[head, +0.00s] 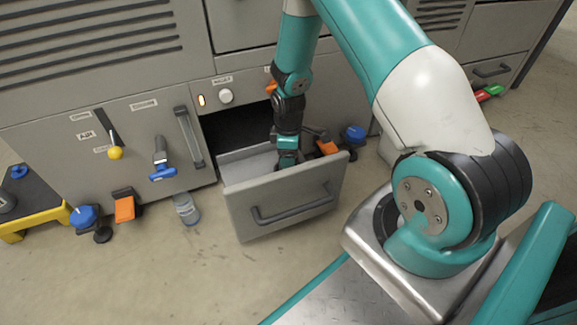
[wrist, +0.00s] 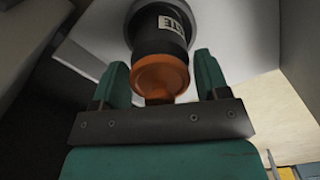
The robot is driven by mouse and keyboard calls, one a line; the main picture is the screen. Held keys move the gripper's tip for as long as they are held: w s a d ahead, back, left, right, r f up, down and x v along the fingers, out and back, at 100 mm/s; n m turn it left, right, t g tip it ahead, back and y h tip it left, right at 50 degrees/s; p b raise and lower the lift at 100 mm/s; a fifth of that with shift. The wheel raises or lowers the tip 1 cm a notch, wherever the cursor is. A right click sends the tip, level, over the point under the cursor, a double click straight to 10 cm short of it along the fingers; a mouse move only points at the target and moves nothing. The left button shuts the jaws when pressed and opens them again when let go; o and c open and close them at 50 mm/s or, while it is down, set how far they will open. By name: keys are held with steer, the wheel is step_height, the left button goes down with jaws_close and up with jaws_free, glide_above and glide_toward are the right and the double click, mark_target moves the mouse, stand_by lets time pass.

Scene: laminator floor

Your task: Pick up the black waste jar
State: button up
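The black waste jar (wrist: 160,30) has an orange lid (wrist: 160,74) and a white label of which the letters "TE" can be read. In the wrist view its lid end points towards my gripper (wrist: 162,70), and the lid lies between the two teal fingers. The fingers stand apart, close to the lid's sides; whether they press on it is not clear. In the head view my gripper (head: 287,163) reaches down into the open drawer (head: 245,168). The jar is hidden there behind the drawer front and my wrist.
The drawer front (head: 287,205) and its side walls stand close around my gripper. The grey machine (head: 60,150) is behind, with a yellow-knobbed lever (head: 115,153) and a blue valve handle (head: 162,173). A clear bottle (head: 186,208) is on the floor left of the drawer.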

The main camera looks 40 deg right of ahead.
steer(key=c, duration=1)
steer(key=shift+r, duration=0.1)
